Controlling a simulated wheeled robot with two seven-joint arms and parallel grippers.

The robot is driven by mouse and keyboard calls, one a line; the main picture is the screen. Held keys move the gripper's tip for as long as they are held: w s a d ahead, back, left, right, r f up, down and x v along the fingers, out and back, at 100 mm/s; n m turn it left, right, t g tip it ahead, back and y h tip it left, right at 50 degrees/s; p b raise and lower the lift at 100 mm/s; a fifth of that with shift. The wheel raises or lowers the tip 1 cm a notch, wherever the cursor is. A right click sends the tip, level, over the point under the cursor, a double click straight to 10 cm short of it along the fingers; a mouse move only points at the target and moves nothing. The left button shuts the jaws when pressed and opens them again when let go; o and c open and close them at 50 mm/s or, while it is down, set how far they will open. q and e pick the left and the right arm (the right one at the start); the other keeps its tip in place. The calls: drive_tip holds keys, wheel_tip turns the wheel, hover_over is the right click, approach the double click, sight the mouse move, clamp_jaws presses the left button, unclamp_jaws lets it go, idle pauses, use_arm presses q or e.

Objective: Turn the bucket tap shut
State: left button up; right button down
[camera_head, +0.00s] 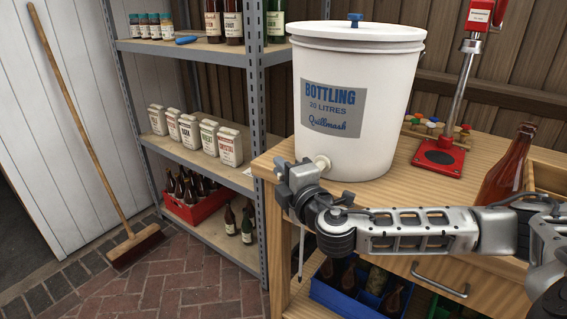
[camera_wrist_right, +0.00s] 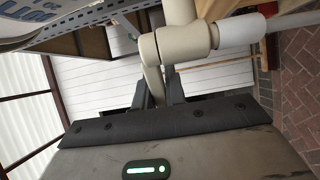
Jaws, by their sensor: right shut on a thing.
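The white bottling bucket (camera_head: 395,110) stands on the wooden bench, its lid on. Its cream tap sits low on the front at the left, and its base (camera_head: 321,163) shows just above my right gripper. In the right wrist view the tap (camera_wrist_right: 180,45) fills the top middle, with its lever reaching down between the two dark fingers. My right gripper (camera_wrist_right: 160,92) is shut on the tap lever. In the head view my right gripper (camera_head: 285,172) is at the tap, and the wrist hides most of the tap. My left gripper is not in view.
A brown bottle (camera_head: 508,165) stands on the bench (camera_head: 410,205) at the right. A red capper (camera_head: 440,158) stands behind it. A metal shelf (camera_head: 210,168) with packets and bottles is at the left. A blue crate (camera_head: 340,298) with bottles sits below the bench.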

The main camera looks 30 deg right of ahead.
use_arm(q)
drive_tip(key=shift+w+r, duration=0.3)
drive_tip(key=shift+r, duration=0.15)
use_arm(e)
drive_tip(key=shift+w+d+f+m+g+h, duration=0.1)
drive_tip(key=shift+w+d+m+g+h, duration=0.4)
drive_tip(key=shift+m+g+h, duration=1.5)
drive_tip(key=shift+w+d+r+m+g+h, duration=0.1)
drive_tip(key=shift+w+d+m+g+h, duration=0.4)
drive_tip(key=shift+m+g+h, duration=1.5)
drive_tip(key=shift+w+d+f+m+g+h, duration=0.15)
drive_tip(key=shift+d+m+g+h, duration=0.6)
drive_tip(key=shift+m+h, duration=1.4)
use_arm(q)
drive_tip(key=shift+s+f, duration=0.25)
use_arm(e)
drive_tip(key=shift+d+n+h, duration=0.1)
drive_tip(key=shift+n+h, duration=0.45)
drive_tip(key=shift+h, duration=0.2)
drive_tip(key=c, duration=1.4)
unclamp_jaws()
drive_tip(key=shift+w, duration=0.1)
drive_tip(key=shift+c, duration=0.2)
use_arm(q)
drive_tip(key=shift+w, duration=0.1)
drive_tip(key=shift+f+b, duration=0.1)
drive_tip(key=shift+b, duration=0.2)
use_arm(e)
drive_tip(key=v, duration=1.6)
